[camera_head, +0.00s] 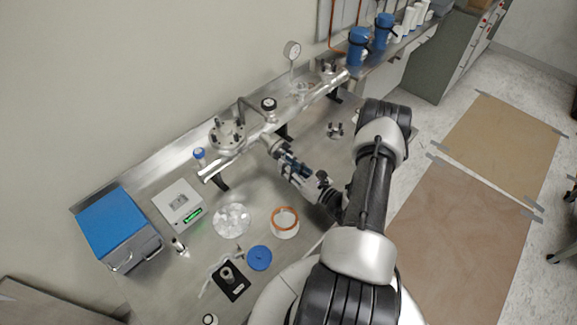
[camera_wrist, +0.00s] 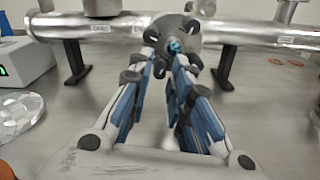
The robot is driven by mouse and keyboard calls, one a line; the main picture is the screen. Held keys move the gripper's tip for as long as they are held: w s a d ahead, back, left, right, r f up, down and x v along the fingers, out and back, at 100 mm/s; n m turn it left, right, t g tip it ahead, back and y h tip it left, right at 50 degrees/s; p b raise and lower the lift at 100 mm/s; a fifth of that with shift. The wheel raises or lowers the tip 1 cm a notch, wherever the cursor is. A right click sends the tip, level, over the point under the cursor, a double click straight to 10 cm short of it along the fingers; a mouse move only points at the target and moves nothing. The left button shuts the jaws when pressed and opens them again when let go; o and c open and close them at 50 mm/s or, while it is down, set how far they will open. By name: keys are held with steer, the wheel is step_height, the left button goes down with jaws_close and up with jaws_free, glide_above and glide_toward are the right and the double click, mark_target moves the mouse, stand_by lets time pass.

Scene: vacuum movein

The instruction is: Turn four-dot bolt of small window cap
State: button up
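The small window cap (camera_wrist: 182,22) is a round grey metal flange on the side of the horizontal pipe, with several dark bolts around its rim. The dots on the bolts are too small to read. My gripper (camera_wrist: 168,52) points at the cap, its blue-padded fingers apart with a narrow gap between them. The fingertips are close to the cap and overlap it in the wrist view; whether they touch a bolt cannot be told. They hide part of the cap's lower face. In the head view my gripper (camera_head: 277,153) reaches the pipe from the front right.
The metal pipe assembly (camera_head: 240,157) stands on black supports along the steel table. A blue-topped box (camera_head: 118,220), a white display device (camera_head: 180,203), a clear faceted disc (camera_head: 232,221), an orange-rimmed ring (camera_head: 285,221) and a blue lid (camera_head: 259,257) lie to the left and front.

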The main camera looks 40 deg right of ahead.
steer(key=s, duration=0.8)
steer(key=s+d, duration=0.1)
steer(key=s, duration=0.3)
stand_by(0.5)
steer(key=w+a+r+n+g+y, duration=0.4)
steer(key=w+a+r+n+y, duration=0.1)
steer(key=a+r+n+y, duration=0.4)
steer(key=s+a+r+n+g+y, duration=0.1)
steer(key=a+r+n+g+y, duration=0.1)
steer(key=a+r+n+g, duration=0.85)
steer(key=s+a+r+n+h, duration=0.4)
steer(key=s+r+n+h, duration=0.2)
steer(key=n, duration=0.3)
steer(key=s+a+r+n+t+h, duration=0.1)
steer(key=s+a+r+n+h, duration=0.3)
steer(key=n, duration=0.5)
steer(key=shift+s+a+r+h+b, duration=0.25)
steer(key=shift+s+r+h+b, duration=0.15)
steer(key=shift+s+r+h, duration=0.85)
